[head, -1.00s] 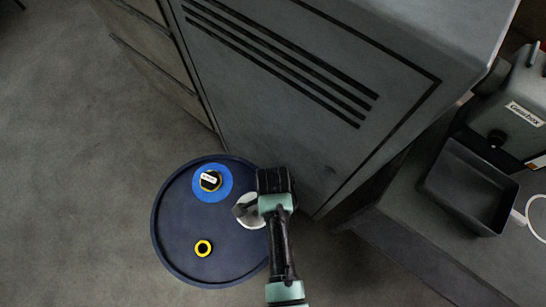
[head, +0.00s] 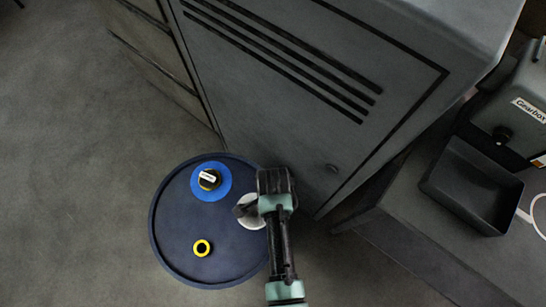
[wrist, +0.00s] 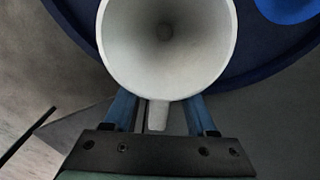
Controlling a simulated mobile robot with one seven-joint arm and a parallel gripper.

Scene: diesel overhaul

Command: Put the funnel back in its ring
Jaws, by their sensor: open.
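The funnel (wrist: 165,50) is pale grey-white, and its wide mouth faces the camera in the wrist view. A short tab on its rim points down between my gripper's two blue fingers. My gripper (wrist: 158,108) is open, with a finger on each side of the tab; the rim hides the fingertips. In the head view the funnel (head: 252,212) is at the right side of a round dark-blue tray, partly covered by my gripper (head: 243,210). A yellow ring (head: 202,248) with a dark centre lies on the tray; I cannot tell if it is the funnel's ring.
A grey cabinet (head: 270,90) stands close behind the tray. A bench at right holds an empty dark bin (head: 470,185) and a gearbox (head: 515,110). Floor at left is clear.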

